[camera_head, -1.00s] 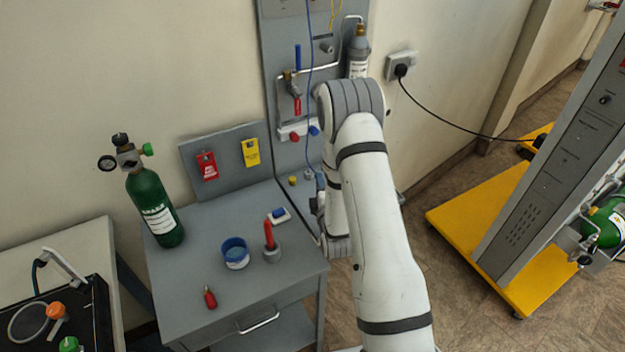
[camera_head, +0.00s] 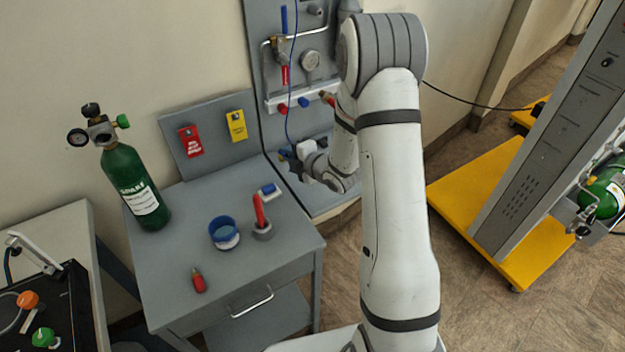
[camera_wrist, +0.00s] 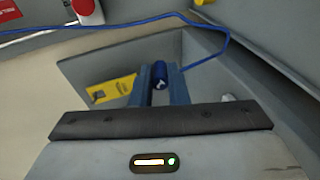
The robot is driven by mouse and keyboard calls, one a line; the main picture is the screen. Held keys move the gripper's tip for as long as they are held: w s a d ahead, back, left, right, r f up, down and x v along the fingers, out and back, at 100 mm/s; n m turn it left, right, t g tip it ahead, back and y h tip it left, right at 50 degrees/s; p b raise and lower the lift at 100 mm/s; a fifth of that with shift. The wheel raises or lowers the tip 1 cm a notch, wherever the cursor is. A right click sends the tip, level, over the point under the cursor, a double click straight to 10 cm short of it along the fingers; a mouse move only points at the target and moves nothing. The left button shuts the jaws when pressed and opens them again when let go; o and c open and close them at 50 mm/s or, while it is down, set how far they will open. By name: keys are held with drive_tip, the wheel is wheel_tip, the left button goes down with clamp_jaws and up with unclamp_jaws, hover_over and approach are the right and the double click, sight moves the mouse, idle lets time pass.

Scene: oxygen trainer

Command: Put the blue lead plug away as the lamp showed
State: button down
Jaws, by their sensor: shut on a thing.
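My gripper (camera_head: 288,156) is in front of the lower part of the grey wall panel, above the table's back right corner. In the wrist view its fingers (camera_wrist: 160,88) are shut on the blue lead plug (camera_wrist: 160,72), whose rounded end shows between them. A thin blue lead (camera_wrist: 222,36) runs from beside the plug and loops across the wrist view. In the head view the lead (camera_head: 292,60) hangs down the panel to the gripper. The plug itself is too small to make out there. I cannot make out a lit lamp on the panel.
The table (camera_head: 165,290) holds a blue cup (camera_head: 223,232), a red-handled piece in a grey ring (camera_head: 262,232), a blue-and-white block (camera_head: 268,191), a small red item (camera_head: 198,281) and a green cylinder (camera_head: 135,185). Red (camera_head: 190,140) and yellow (camera_head: 236,125) tags hang behind.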

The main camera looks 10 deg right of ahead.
drive_tip(key=s+d+f+g+b, duration=0.1)
drive_tip(key=s+d+f+n+g+b, duration=0.1)
drive_tip(key=d+g+b, duration=0.1)
drive_tip(key=s+d+f+n+g+b, duration=0.1)
drive_tip(key=d+f+g+b, duration=0.1)
drive_tip(key=shift+s+d, duration=0.25)
drive_tip(key=shift+s+d+f, duration=0.1)
drive_tip(key=shift+d+f, duration=0.05)
drive_tip(key=shift+d, duration=0.3)
drive_tip(key=shift+f+b, duration=2.45)
drive_tip(key=shift+f+b, duration=0.35)
drive_tip(key=shift+f, duration=0.15)
drive_tip(key=c, duration=1.4)
unclamp_jaws()
drive_tip(key=shift+c, duration=0.2)
drive_tip(key=shift+o, duration=0.6)
drive_tip(key=shift+s, duration=0.15)
drive_tip(key=shift+f+g, duration=0.1)
drive_tip(key=shift+g, duration=0.2)
